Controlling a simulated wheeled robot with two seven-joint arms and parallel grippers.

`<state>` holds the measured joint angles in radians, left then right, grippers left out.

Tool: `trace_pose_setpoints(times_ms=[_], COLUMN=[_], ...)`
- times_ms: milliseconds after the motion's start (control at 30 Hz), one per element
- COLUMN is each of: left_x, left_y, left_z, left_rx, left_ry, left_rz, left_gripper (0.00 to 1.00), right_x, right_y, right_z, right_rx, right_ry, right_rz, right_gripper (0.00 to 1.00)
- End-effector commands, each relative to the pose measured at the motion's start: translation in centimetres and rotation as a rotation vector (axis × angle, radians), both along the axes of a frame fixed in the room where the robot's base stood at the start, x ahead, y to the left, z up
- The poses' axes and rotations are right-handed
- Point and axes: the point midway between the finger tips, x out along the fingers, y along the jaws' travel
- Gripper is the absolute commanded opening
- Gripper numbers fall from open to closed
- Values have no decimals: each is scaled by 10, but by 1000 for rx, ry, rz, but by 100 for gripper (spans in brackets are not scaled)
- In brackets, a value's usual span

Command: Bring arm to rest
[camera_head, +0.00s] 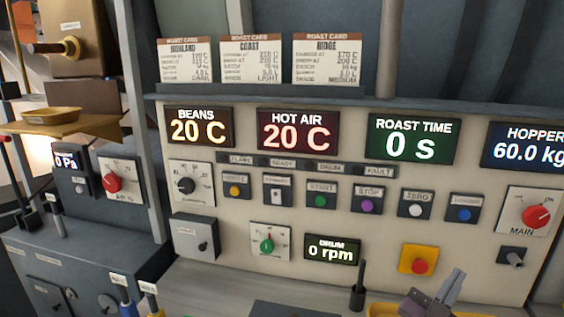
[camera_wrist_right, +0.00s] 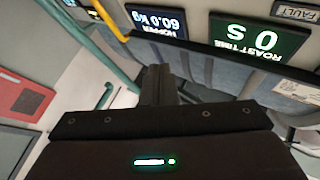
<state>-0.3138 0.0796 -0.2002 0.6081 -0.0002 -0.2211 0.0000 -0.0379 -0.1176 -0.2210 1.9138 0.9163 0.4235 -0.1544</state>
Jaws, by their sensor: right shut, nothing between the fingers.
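My right gripper (camera_head: 440,292) shows at the lower right of the head view, in front of the control panel (camera_head: 340,230) and apart from it as far as I can see. Its fingers are together with nothing between them. In the right wrist view the closed fingers (camera_wrist_right: 163,82) stick out from the dark gripper body, with the hopper display (camera_wrist_right: 160,22) and roast time display (camera_wrist_right: 258,38) upside down beyond. My left gripper is in neither view.
A black upright lever (camera_head: 358,285) and a yellow edge (camera_head: 385,310) are close to the right gripper. A yellow-backed red button (camera_head: 418,260) is just above it. Three roast cards (camera_head: 257,62) stand on the shelf.

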Motion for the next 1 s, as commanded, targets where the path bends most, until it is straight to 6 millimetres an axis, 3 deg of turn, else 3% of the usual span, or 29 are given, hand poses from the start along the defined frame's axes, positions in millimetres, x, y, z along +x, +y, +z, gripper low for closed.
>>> trace_pose_setpoints(times_ms=[133, 567, 833, 1000], left_x=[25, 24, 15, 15], left_y=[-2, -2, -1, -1], left_z=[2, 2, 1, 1], left_rx=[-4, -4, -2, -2], left_ry=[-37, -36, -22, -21], left_rz=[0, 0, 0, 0], left_gripper=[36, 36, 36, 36], right_x=[3, 22, 22, -15], right_y=[0, 12, 45, 87], right_z=[-5, -45, -99, -153], right_rx=[18, 146, 270, 355], right_ry=[25, 231, 539, 913], right_rz=[29, 247, 494, 696], right_gripper=[0, 0, 0, 0])
